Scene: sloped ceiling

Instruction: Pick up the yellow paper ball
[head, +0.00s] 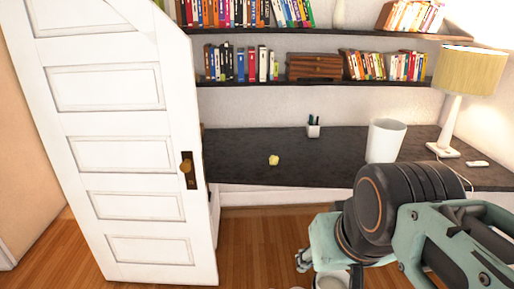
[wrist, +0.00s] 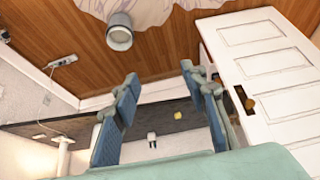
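The yellow paper ball (head: 273,160) lies on the dark desk top (head: 235,150), near its front edge and to the right of the open door. It also shows in the wrist view (wrist: 178,115), between the fingers in the picture but well beyond them. My gripper (wrist: 163,95) is open and empty, with its two blue-grey fingers spread wide apart. In the head view my arm fills the lower right, and the fingertips cannot be made out clearly.
A white panelled door (head: 115,130) stands open at the left, close to the desk. A pen holder (head: 313,127), a white bin-like cylinder (head: 386,141) and a lamp (head: 466,75) stand on the desk. Bookshelves (head: 290,82) hang above.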

